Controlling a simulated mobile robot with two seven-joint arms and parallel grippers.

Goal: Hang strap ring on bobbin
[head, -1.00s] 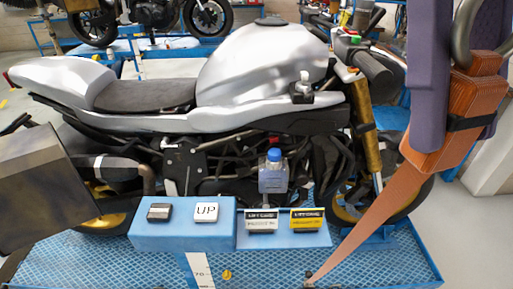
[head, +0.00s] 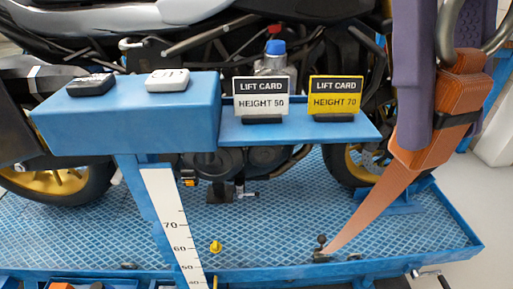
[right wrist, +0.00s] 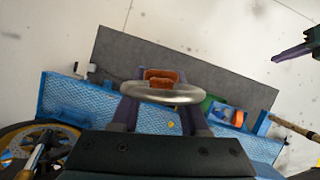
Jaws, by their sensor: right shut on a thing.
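My right gripper (head: 450,128) is at the right of the head view, its two purple fingers shut on the strap ring. The metal strap ring (head: 447,30) shows partly at the top right, and its full oval (right wrist: 160,93) lies between the fingers in the right wrist view. An orange strap (head: 385,195) with a dark band runs from the gripper down to a small dark anchor (head: 320,254) on the lift platform. The strap looks straight. I cannot make out the bobbin for certain in either view.
The motorcycle's front wheel (head: 350,172) stands left of the strap. A blue panel (head: 130,120) carries two buttons, and its shelf holds white (head: 265,98) and yellow (head: 335,97) lift cards. A height scale (head: 170,215) hangs below. The platform (head: 290,215) is mostly clear.

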